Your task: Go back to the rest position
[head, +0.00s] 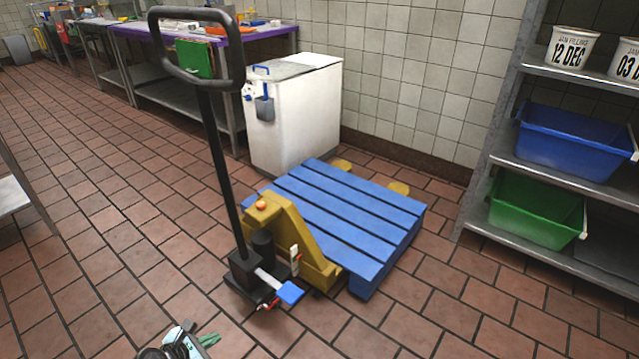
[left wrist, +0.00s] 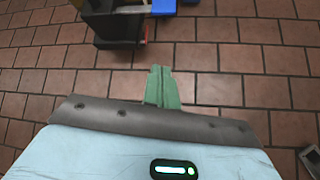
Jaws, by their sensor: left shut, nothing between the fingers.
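My left gripper (head: 208,340) shows at the bottom edge of the head view, left of centre, low in front of the pallet jack. Only its green fingertips and part of the wrist show there. In the left wrist view its green fingers (left wrist: 162,74) are together, with nothing between them, above the tiled floor. My right gripper is not in view.
A yellow pallet jack (head: 318,262) with a tall black handle stands ahead under a blue pallet (head: 345,212). A white bin (head: 305,120) stands behind. Shelving with a blue crate (head: 570,140) and green crate (head: 535,210) is at right. Floor at left is clear.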

